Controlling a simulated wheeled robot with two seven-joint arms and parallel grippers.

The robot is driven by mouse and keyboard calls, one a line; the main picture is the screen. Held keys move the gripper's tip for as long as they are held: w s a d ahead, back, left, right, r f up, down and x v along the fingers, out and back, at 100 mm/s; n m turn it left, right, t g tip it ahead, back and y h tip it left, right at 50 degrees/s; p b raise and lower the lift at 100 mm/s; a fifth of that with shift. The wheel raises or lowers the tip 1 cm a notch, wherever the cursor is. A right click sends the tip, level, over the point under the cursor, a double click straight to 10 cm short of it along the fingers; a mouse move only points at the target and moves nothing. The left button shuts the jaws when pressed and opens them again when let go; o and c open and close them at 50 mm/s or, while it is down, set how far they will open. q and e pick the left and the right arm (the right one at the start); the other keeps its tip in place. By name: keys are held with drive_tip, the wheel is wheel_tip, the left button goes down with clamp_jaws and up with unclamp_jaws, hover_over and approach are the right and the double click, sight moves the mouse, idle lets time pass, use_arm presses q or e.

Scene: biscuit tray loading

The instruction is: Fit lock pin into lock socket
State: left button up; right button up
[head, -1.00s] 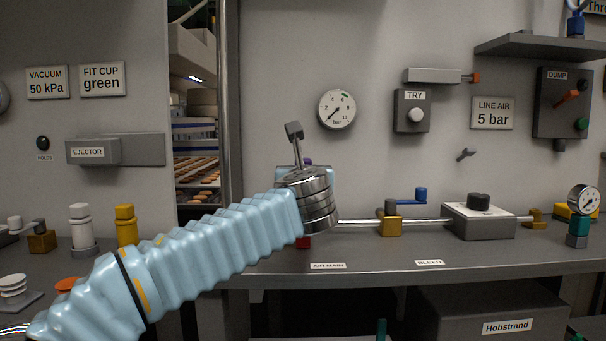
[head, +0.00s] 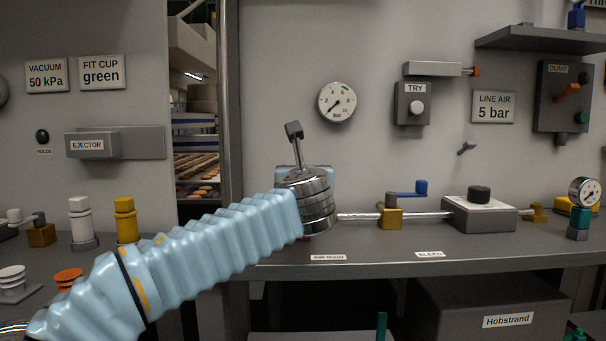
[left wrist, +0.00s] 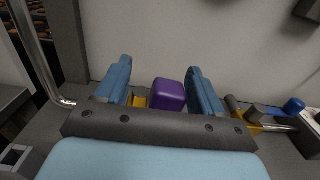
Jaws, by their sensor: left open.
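A purple block (left wrist: 169,94) stands between the two blue fingers of my left gripper (left wrist: 161,76) in the left wrist view. The fingers are open, with a gap on the left side of the block; on the right they are close, and I cannot tell whether they touch. I cannot tell whether this block is the lock pin's head. In the head view my left wrist (head: 310,200) hides the block and most of the fingers above the bench. No lock socket can be made out for certain. My right gripper is not in view.
A pipe (head: 360,216) runs right along the bench (head: 400,241) to a brass valve with a blue handle (head: 407,194) and a grey box (head: 478,216). A metal post (head: 229,100) rises behind my arm.

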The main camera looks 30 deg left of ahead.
use_arm(q)
drive_tip(key=b+v, duration=0.1)
drive_tip(key=v, duration=1.2)
drive_tip(key=shift+s, duration=0.4)
drive_tip(key=shift+d, duration=0.15)
